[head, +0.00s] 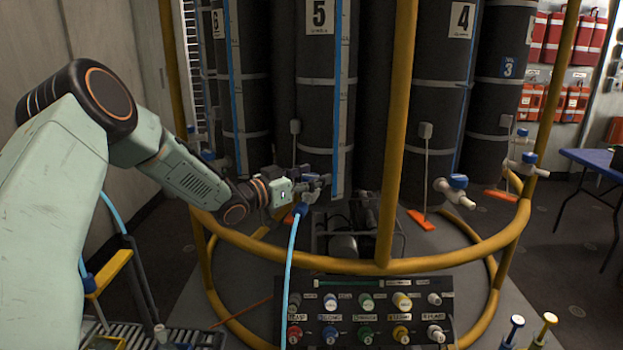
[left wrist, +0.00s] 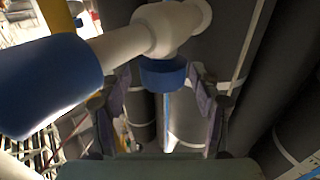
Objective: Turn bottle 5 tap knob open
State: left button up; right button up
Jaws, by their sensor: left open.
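Bottle 5 (head: 318,105) is a tall dark cylinder with a white "5" label, behind the yellow frame. My left gripper (head: 314,183) is at its lower front, by the tap, which is mostly hidden behind the fingers in the head view. In the left wrist view the white tap body (left wrist: 160,30) crosses the top. Its blue knob (left wrist: 163,73) shows between the two fingertips of my open left gripper (left wrist: 161,88), with a gap on each side. A large blue fitting (left wrist: 45,85) is at the tap's left end. My right gripper is out of view.
A yellow rail (head: 345,264) runs in front of the bottles, with a yellow post (head: 397,120) right of the gripper. A light-blue hose (head: 291,270) hangs below the gripper. A control panel (head: 365,315) stands in front. Another tap (head: 455,190) is at right, near bottle 4 (head: 445,110).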

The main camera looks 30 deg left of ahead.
pick_arm(q)
jog(key=shift+w+a+f, duration=0.2)
jog(key=shift+w+f, duration=0.1)
jog(key=shift+w, duration=0.05)
jog(key=shift+s+d+r, duration=0.2)
jog(key=shift+r, duration=0.05)
jog(key=c, duration=0.5)
jog(key=shift+a+f, duration=0.1)
jog(key=shift+a, duration=0.05)
jog(key=c, duration=0.7)
